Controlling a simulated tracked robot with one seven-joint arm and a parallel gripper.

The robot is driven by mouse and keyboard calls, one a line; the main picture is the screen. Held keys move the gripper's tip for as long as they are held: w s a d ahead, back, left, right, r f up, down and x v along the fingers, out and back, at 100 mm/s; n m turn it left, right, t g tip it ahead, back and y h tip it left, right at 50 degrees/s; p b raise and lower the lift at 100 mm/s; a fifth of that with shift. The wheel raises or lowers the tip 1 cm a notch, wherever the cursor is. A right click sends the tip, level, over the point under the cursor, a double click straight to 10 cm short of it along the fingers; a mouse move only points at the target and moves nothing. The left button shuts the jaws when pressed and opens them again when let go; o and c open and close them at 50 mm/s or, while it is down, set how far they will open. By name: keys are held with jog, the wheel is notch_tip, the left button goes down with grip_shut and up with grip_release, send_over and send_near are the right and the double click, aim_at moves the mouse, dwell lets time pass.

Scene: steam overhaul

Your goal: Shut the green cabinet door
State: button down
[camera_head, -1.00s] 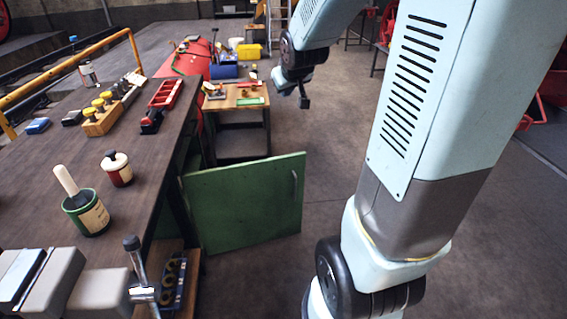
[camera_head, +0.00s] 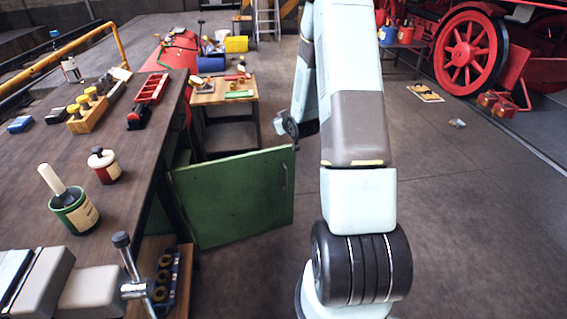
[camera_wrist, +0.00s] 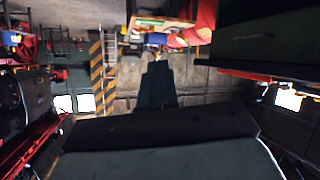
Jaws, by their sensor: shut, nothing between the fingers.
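The green cabinet door (camera_head: 235,198) stands open in the head view, swung out from the dark workbench (camera_head: 125,130) on its left. Its upright handle (camera_head: 285,178) is near the free right edge. My gripper (camera_head: 296,147) is small in this view, at the door's upper right corner. It is shut and empty. I cannot tell whether it touches the door. The cabinet inside is mostly hidden behind the door and bench. In the wrist view, a dark panel (camera_wrist: 260,45) fills the upper right, too dark to identify surely.
A small wooden table (camera_head: 223,92) with tools stands behind the door. A hammer-like tool (camera_head: 130,270) and a green mug (camera_head: 75,210) are at the bench's near end. A red wheel (camera_head: 468,52) is farther back.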

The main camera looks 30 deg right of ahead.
notch_tip(320, 180, down, 15)
jog(key=s+d+m+t, duration=0.1)
jog(key=s+d+t, duration=0.1)
jog(key=d, duration=0.1)
jog(key=m+t+h, duration=0.2)
jog(key=m+t, duration=0.1)
send_near(282, 157)
jog(key=w, duration=0.4)
jog(key=w+d, duration=0.1)
jog(key=w, duration=0.2)
